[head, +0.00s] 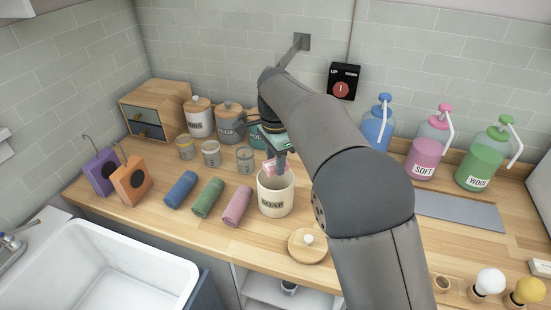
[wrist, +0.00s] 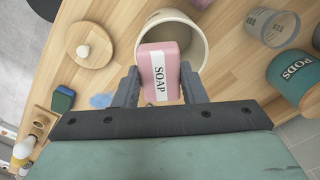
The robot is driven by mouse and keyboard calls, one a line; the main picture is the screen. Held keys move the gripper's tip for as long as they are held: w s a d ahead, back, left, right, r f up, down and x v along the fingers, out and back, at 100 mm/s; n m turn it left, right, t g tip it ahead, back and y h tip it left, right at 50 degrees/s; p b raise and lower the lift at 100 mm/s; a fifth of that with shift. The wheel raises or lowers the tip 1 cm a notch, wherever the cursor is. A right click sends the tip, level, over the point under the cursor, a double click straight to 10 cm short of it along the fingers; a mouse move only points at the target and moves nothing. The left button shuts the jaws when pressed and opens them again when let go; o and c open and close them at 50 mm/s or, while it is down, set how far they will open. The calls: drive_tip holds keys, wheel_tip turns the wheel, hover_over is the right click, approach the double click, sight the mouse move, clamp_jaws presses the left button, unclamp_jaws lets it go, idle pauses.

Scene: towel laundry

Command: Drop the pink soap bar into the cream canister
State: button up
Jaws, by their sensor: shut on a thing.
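The pink soap bar (wrist: 158,72), with a white "SOAP" label, is held between the two fingers of my gripper (wrist: 158,88). In the head view the bar (head: 269,167) shows just above the mouth of the cream canister (head: 275,198), and my gripper (head: 278,158) points down over it. The canister is open, upright on the counter and lettered "SOAP". In the wrist view its rim (wrist: 203,42) shows behind the bar, which covers part of the opening. I cannot tell whether the bar's lower end is inside the rim.
A round wooden lid (head: 307,246) lies in front of the canister. Rolled blue, green and pink towels (head: 237,206) lie to its left. Glass jars (head: 245,159) and lidded canisters (head: 229,122) stand behind. Pump bottles (head: 428,150) stand at the right, and a sink (head: 105,270) is at the front left.

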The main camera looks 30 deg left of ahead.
drive_tip(key=o, duration=1.1)
wheel_tip(320, 180, up, 18)
drive_tip(key=shift+f+p, duration=0.25)
drive_tip(key=shift+p, duration=0.7)
